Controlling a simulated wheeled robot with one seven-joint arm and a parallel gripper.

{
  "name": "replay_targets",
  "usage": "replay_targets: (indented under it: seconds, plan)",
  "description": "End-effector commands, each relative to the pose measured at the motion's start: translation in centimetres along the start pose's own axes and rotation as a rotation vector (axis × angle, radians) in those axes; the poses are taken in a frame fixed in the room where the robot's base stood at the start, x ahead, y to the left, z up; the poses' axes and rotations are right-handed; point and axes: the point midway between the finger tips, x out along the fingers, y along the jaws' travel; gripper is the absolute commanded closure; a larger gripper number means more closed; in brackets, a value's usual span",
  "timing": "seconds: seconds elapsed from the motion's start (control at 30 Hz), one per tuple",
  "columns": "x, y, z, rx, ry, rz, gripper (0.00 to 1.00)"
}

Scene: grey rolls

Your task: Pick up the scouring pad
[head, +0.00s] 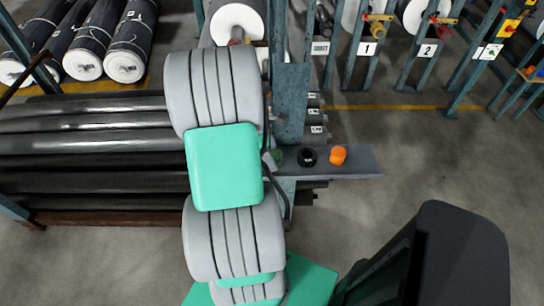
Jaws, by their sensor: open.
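A small dark green thing (276,157) lies at the left part of the narrow grey shelf (355,163), partly hidden by my arm. It may be the scouring pad, but too little shows to be sure. My grey and green arm stretches up the middle of the view and covers the left end of the shelf. My gripper cannot be made out; the arm hides whatever lies behind it.
A black round thing (307,157) and an orange thing (338,154) stand on the shelf. Long dark rolls (90,140) lie on a rack at left. Blue frames (370,60) stand behind. The grey floor (430,160) at right is clear.

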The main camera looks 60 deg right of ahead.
Motion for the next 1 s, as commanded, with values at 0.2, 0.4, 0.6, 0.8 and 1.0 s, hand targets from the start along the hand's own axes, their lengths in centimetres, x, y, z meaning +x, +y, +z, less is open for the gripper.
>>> replay_targets:
  seconds: [0.2,0.4,0.6,0.8,1.0]
  plan:
    - [0.17,0.02,-0.10,-0.002,0.001,0.002,0.29]
    - [0.13,0.06,-0.14,-0.003,0.001,0.002,0.45]
    - [0.12,0.06,-0.14,-0.003,0.001,0.002,0.61]
    - [0.11,0.06,-0.13,-0.003,0.001,0.002,0.77]
    - [0.10,0.06,-0.13,-0.003,0.000,0.002,0.94]
